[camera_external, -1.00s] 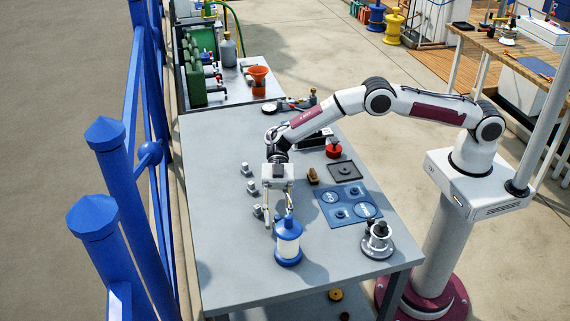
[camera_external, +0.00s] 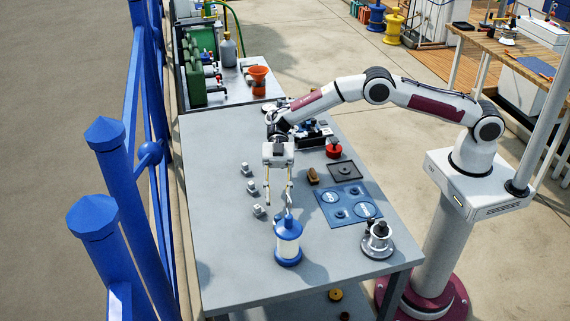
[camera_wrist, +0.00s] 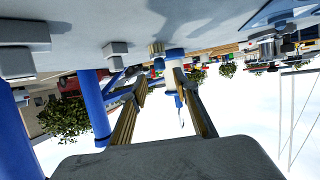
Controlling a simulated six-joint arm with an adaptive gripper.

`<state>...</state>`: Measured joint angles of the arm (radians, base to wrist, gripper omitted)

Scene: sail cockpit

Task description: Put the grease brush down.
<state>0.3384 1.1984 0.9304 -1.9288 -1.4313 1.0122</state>
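A small brown block-like object (camera_external: 313,176), which may be the grease brush, lies on the grey table (camera_external: 225,270) to the right of my gripper in the external view. It is too small there to tell for sure. My gripper (camera_external: 279,204) points down over the table, open, with nothing visible between its fingers. In the wrist view the fingers (camera_wrist: 160,105) are spread apart. A white and blue bottle (camera_external: 288,241) stands upright just in front of the gripper; it shows upside down beyond the fingers in the wrist view (camera_wrist: 174,65).
Several small grey blocks (camera_external: 250,187) stand left of my gripper. To the right are a blue panel (camera_external: 335,197), a dark square tray (camera_external: 355,171), a red pot (camera_external: 333,150) and a grey metal fitting (camera_external: 376,242). The table's left and front parts are clear.

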